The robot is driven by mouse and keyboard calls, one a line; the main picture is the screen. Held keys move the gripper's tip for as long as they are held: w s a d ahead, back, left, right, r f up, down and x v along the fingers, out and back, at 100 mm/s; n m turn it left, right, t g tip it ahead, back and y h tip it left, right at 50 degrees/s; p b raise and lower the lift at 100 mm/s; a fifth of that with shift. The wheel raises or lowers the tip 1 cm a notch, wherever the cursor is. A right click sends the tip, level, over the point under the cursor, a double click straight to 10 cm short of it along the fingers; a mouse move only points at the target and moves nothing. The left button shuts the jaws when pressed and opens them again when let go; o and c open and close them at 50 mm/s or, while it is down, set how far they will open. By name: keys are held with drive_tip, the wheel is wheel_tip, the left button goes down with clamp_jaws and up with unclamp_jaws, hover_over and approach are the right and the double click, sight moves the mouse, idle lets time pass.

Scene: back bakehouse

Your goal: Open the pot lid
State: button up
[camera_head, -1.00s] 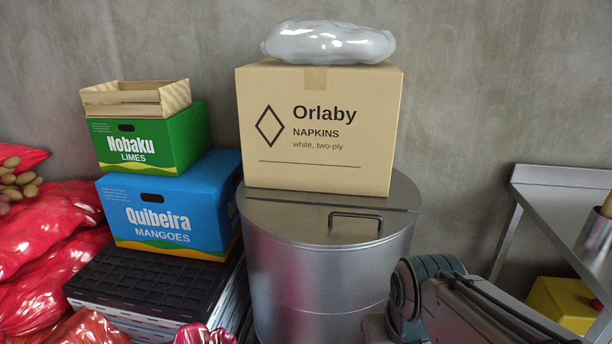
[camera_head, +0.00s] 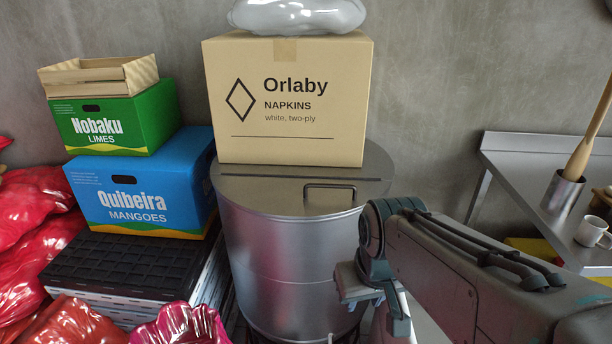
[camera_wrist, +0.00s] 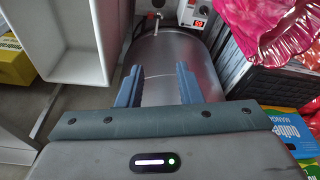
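The pot is a big steel drum (camera_head: 285,255) with a flat lid (camera_head: 260,198). A seam crosses the lid, and a dark bar handle (camera_head: 330,187) stands on its front part. A cardboard napkin box (camera_head: 290,105) sits on the back of the lid, behind the seam. My gripper (camera_head: 372,302) is at the pot's right front, below the lid's level and apart from the handle. In the wrist view my gripper (camera_wrist: 158,88) has its two fingers wide apart, with nothing between them. The pot's curved steel side (camera_wrist: 170,60) shows beyond them; the handle cannot be made out there.
A clear wrapped bundle (camera_head: 298,15) lies on the napkin box. Blue (camera_head: 145,185) and green (camera_head: 115,120) crates stand on black trays (camera_head: 125,265) at left, near red sacks (camera_head: 30,250). A steel table (camera_head: 520,165) with a mug (camera_head: 592,232) is at right.

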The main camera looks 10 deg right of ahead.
drive_tip(key=w+r+n+y+p, duration=0.1)
drive_tip(key=w+r+n+p, duration=0.1)
drive_tip(key=w+r+n, duration=0.45)
drive_tip(key=w+r+n+p, duration=0.15)
drive_tip(key=w+r, duration=0.25)
drive_tip(key=w, duration=0.6)
drive_tip(key=n+y+p, duration=0.3)
drive_tip(key=n, duration=0.4)
approach(334, 187)
drive_tip(key=x, duration=0.2)
drive_tip(key=p+x, duration=0.1)
drive_tip(key=x, duration=0.2)
drive_tip(key=a+x, duration=0.1)
drive_tip(key=x, duration=0.1)
drive_tip(key=shift+w+f+p, duration=0.1)
drive_tip(key=shift+w+p, duration=0.25)
drive_tip(key=shift+p, duration=0.05)
clamp_jaws()
